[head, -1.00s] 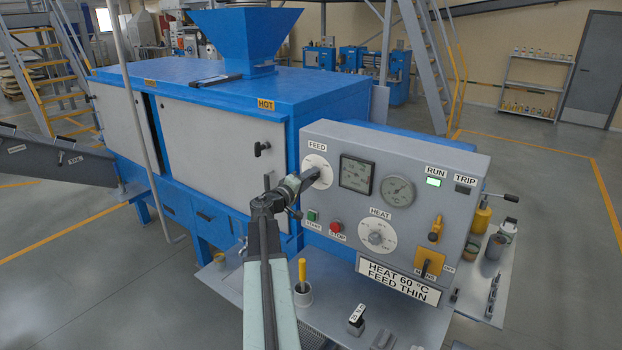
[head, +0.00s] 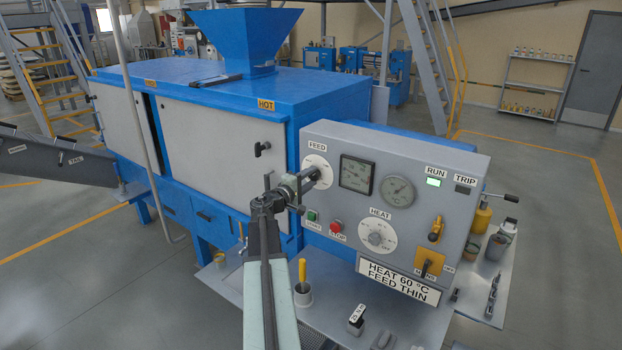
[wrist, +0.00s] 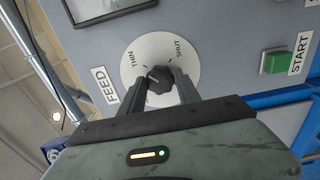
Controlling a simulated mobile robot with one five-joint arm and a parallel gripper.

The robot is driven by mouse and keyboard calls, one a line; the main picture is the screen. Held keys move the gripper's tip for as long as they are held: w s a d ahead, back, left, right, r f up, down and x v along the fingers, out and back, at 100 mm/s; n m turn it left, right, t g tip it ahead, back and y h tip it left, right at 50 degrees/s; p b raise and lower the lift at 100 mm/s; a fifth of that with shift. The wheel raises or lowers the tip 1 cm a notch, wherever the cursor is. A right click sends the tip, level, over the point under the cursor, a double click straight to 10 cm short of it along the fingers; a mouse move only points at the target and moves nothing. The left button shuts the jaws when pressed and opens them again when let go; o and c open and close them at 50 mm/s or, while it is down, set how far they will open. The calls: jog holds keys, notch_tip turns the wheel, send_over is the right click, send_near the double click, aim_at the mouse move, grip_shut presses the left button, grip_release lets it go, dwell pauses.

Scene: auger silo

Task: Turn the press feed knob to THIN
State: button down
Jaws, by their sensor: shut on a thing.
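The black feed knob (wrist: 160,84) sits in the middle of a round white dial (wrist: 186,57) on the grey control panel. THIN is printed at the dial's upper left and SHUT at its upper right in the wrist view. A short pale mark on the knob points left, toward the THIN side; whether it lines up exactly is too small to tell. My gripper (wrist: 160,90) has one finger on each side of the knob and is shut on it. In the head view my gripper (head: 312,176) covers the knob and part of the dial (head: 316,162).
The panel has two gauges (head: 398,190), a HEAT dial (head: 379,236), a green START button (head: 312,215) and a red STOP button (head: 336,226) close by. A sign (head: 398,283) reads HEAT 60 °C, FEED THIN. A cup with a yellow-handled tool (head: 302,294) stands below.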

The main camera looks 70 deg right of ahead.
jog(key=shift+f, duration=0.1)
jog(key=c, duration=0.9)
grip_release()
jog(key=shift+w+a, duration=0.1)
jog(key=shift+o, duration=0.2)
jog(key=v, duration=0.7)
jog(key=shift+a, duration=0.35)
